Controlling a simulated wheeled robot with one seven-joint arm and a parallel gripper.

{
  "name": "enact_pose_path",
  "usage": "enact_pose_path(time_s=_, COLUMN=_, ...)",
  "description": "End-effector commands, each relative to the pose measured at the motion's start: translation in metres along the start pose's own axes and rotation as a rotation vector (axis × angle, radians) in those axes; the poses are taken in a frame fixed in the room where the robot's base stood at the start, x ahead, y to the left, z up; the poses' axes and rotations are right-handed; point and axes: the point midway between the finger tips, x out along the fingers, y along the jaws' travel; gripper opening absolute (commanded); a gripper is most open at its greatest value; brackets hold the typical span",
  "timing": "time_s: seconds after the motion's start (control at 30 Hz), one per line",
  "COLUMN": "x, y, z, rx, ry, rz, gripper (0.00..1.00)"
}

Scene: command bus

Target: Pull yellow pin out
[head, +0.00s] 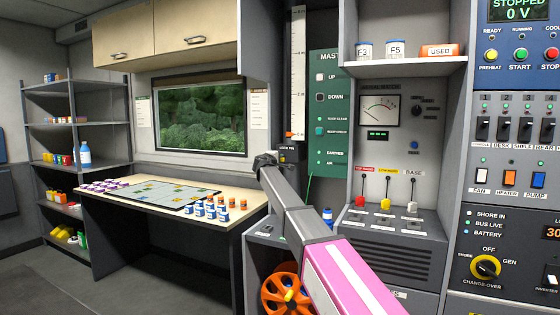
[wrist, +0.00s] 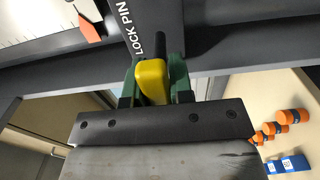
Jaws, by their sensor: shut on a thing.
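The yellow pin (wrist: 151,80) sits just below the "LOCK PIN" lettering in the wrist view, with a dark rod or hole edge beyond it. My gripper (wrist: 154,72) has its green fingers on either side of the pin and is shut on it. In the head view my gripper (head: 268,160) reaches the base of the tall mast scale, beside the LOCK PIN label (head: 289,148). The pin is mostly hidden there. I cannot tell how deep the pin sits in its hole.
The mast scale (head: 298,75) with an orange pointer rises above the pin. A green mast panel (head: 328,110) stands to its right. A lever console (head: 395,235) lies right of my arm.

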Motion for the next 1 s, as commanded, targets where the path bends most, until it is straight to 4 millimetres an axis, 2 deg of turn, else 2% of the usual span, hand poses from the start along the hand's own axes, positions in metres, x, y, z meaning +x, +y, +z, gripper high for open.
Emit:
enact_pose_path(time_s=0.03, x=-0.004, y=-0.002, z=0.001, rx=0.000, ry=-0.001, rz=-0.002, gripper=0.00)
enact_pose_path(time_s=0.07, x=-0.004, y=-0.002, z=0.001, rx=0.000, ry=-0.001, rz=-0.002, gripper=0.31)
enact_pose_path(time_s=0.1, x=-0.004, y=-0.002, z=0.001, rx=0.000, ry=-0.001, rz=-0.002, gripper=0.44)
enact_pose_path(time_s=0.13, x=-0.004, y=-0.001, z=0.001, rx=0.000, ry=-0.001, rz=-0.002, gripper=0.47)
enact_pose_path(time_s=0.4, x=-0.003, y=-0.001, z=0.001, rx=0.000, ry=-0.001, rz=-0.001, gripper=0.47)
enact_pose_path(time_s=0.57, x=-0.009, y=-0.001, z=0.001, rx=0.000, ry=0.000, rz=-0.001, gripper=0.47)
enact_pose_path(time_s=0.77, x=-0.034, y=-0.001, z=0.002, rx=0.000, ry=0.001, rz=-0.001, gripper=0.47)
enact_pose_path(time_s=1.0, x=-0.080, y=-0.002, z=0.002, rx=0.000, ry=0.001, rz=-0.001, gripper=0.47)
